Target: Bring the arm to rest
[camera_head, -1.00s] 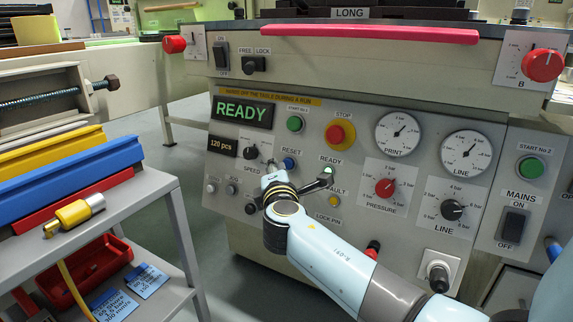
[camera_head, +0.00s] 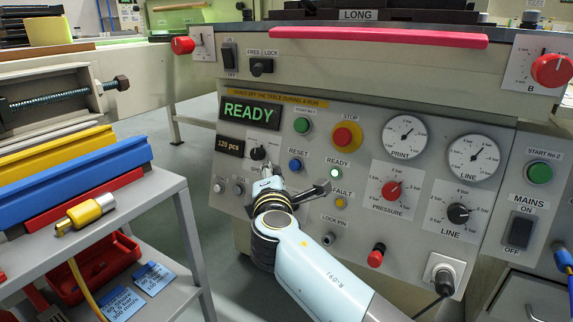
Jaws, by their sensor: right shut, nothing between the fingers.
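My right arm comes in from the bottom, in front of the machine's control panel (camera_head: 380,262). The wrist hides part of the panel's lower left. The display (camera_head: 249,112) reads READY. My left gripper is not in view.
A grey cart (camera_head: 172,190) at left carries blue and yellow bars and a yellow-metal cylinder (camera_head: 85,213), with a red bin (camera_head: 105,268) below. The panel has several knobs, a red STOP button (camera_head: 346,137) and gauges. Floor shows between cart and machine.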

